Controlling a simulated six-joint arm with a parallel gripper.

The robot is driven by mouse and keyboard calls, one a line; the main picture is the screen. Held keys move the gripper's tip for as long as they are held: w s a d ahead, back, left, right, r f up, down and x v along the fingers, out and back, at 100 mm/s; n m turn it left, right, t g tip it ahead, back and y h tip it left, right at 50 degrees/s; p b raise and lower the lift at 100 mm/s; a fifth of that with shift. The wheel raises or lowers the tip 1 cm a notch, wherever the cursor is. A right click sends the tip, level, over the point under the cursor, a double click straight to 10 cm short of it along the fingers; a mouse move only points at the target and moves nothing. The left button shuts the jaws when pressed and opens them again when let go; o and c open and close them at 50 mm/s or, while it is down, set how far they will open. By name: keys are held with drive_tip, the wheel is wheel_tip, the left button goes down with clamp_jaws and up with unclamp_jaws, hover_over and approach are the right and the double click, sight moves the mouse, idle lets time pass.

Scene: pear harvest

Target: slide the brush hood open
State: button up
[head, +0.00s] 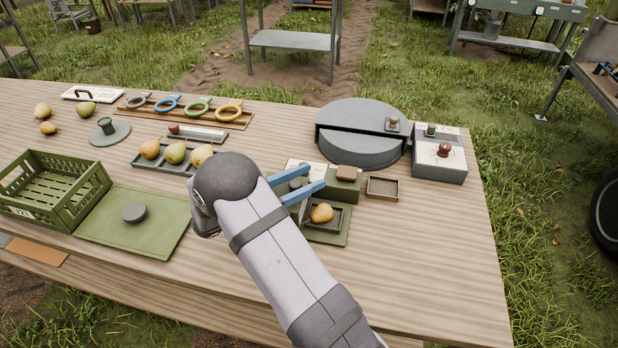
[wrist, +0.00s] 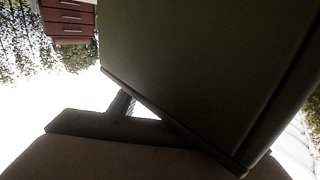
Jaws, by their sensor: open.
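My gripper (head: 316,176) is open, its two blue fingers reaching right over an olive-green station in the head view. A dark round knob-like part (head: 298,183) shows between the fingers; I cannot tell whether they touch it. An olive block (head: 343,187) with a brown pad (head: 346,173) stands just beyond the fingertips. I cannot tell for sure which part is the brush hood. A yellow pear (head: 322,213) lies in a dark tray in front of the fingers. In the wrist view a large dark green surface (wrist: 200,70) fills much of the picture, very close.
A grey round drum (head: 360,153) with a knob stands behind right, beside a grey box with a red knob (head: 445,150). A small empty wooden tray (head: 382,188) is right of the station. An olive mat (head: 150,232) and green crate (head: 50,190) are left. The right front table is clear.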

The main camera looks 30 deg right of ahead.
sight(282, 189)
drive_tip(key=shift+a+b, duration=0.6)
drive_tip(key=shift+a, duration=2.55)
